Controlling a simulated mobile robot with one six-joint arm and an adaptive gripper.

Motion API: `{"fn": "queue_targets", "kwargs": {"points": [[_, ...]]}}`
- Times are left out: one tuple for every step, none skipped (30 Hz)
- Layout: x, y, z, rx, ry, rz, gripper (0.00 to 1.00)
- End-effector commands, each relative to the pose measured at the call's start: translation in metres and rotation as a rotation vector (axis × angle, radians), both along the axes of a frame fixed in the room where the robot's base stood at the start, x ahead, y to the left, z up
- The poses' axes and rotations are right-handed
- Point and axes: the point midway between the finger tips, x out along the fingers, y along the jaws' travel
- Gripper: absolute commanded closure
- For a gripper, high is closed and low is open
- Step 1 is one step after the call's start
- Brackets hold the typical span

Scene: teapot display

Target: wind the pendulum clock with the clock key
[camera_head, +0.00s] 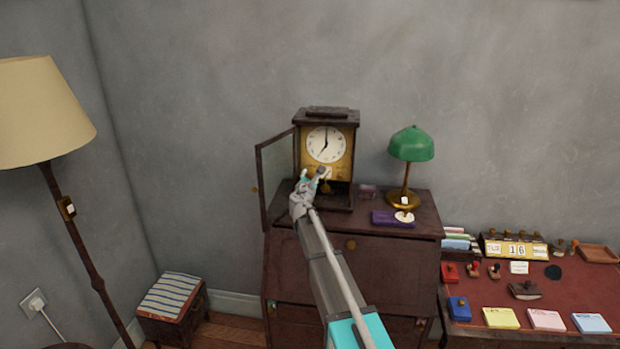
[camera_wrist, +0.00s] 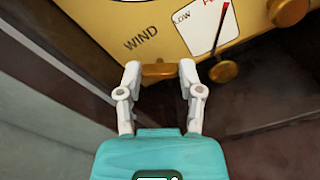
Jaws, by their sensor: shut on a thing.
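The pendulum clock (camera_head: 326,144) stands on the dark bureau, its glazed door (camera_head: 277,180) swung open to the left. Its white dial reads about seven. In the wrist view its gold panel (camera_wrist: 100,35) bears the word WIND and a white gauge (camera_wrist: 198,32) marked LOW. A brass bob (camera_wrist: 223,72) hangs right of my fingers. My gripper (camera_head: 316,176) is at the lower front of the clock. In the wrist view my gripper (camera_wrist: 159,72) is shut on a brass piece, seemingly the clock key (camera_wrist: 158,70), close by the panel's lower edge. I cannot tell whether it sits in a socket.
A green lamp (camera_head: 411,145) and a purple box (camera_head: 392,218) stand on the bureau (camera_head: 390,255) to the right. A red-topped desk (camera_head: 580,282) with stamps and notes is further right. A floor lamp (camera_head: 40,110) and striped stool (camera_head: 173,294) are left.

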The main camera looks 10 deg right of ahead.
Motion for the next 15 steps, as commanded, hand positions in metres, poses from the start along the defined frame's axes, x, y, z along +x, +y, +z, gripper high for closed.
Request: {"fn": "queue_targets", "kwargs": {"points": [[0.0001, -0.0002, 0.0000, 0.004, -0.001, 0.000, 0.99], [0.0000, -0.0002, 0.0000, 0.008, -0.002, -0.001, 0.99], [0.0000, -0.0002, 0.0000, 0.013, -0.004, -0.001, 0.99], [0.0000, -0.0002, 0.0000, 0.019, -0.006, -0.001, 0.99], [0.0001, -0.0003, 0.0000, 0.025, -0.008, -0.001, 0.99], [0.0001, -0.0004, -0.0001, 0.035, -0.012, -0.001, 0.99], [0.0001, -0.0004, -0.0001, 0.045, -0.015, -0.001, 0.99], [0.0000, -0.0004, -0.0001, 0.055, -0.018, -0.001, 0.99], [0.0001, -0.0004, -0.0001, 0.070, -0.023, -0.001, 0.99], [0.0000, -0.0005, -0.0002, 0.085, -0.028, -0.001, 0.99], [0.0000, -0.0005, -0.0002, 0.099, -0.033, -0.001, 0.99], [0.0001, -0.0006, -0.0002, 0.121, -0.040, -0.001, 0.99], [0.0001, -0.0007, -0.0003, 0.139, -0.046, -0.001, 0.99], [0.0001, -0.0007, -0.0003, 0.157, -0.051, -0.001, 0.99], [0.0000, -0.0008, -0.0003, 0.184, -0.060, -0.001, 0.99]]}}
